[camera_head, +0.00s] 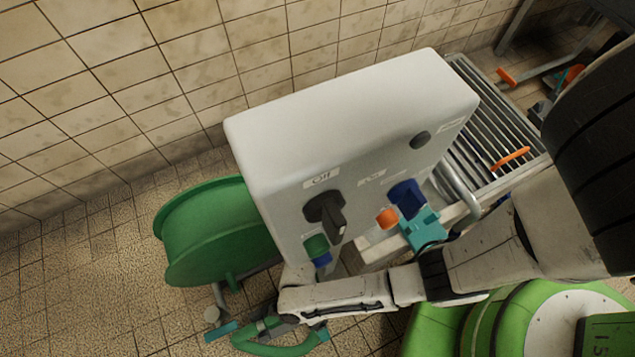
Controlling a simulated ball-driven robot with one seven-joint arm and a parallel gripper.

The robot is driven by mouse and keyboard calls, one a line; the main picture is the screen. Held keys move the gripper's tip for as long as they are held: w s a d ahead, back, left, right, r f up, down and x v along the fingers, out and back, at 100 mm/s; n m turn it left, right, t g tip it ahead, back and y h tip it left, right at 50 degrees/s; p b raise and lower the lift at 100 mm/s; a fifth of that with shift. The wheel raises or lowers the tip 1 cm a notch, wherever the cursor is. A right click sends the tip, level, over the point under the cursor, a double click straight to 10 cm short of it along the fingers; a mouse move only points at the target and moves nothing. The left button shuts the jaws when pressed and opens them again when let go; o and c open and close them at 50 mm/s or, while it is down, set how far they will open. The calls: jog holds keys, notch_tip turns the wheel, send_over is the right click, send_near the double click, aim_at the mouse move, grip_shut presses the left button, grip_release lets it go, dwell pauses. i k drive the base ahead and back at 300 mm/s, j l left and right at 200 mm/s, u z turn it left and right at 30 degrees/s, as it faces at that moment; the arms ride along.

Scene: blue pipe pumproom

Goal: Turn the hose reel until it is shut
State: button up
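The hose reel (213,232) is a green drum at the left, beside and partly behind a grey cabinet (345,130). Its right side is hidden by the cabinet. My arm reaches in from the right, passing below the front of the cabinet. My gripper (268,334) is at its end, below and right of the drum, close to the knob. Green curved parts and teal pieces show there. I cannot tell whether the fingers are open or touch the knob.
The cabinet carries a black rotary switch (328,212) and a blue fitting (407,198), just above my arm. A metal grate (490,130) with orange handles lies behind it at the right. The tiled wall (180,70) closes the back. Tiled floor (70,290) at the left is clear.

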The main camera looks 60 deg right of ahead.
aim_at(213, 232)
jog(key=k, duration=1)
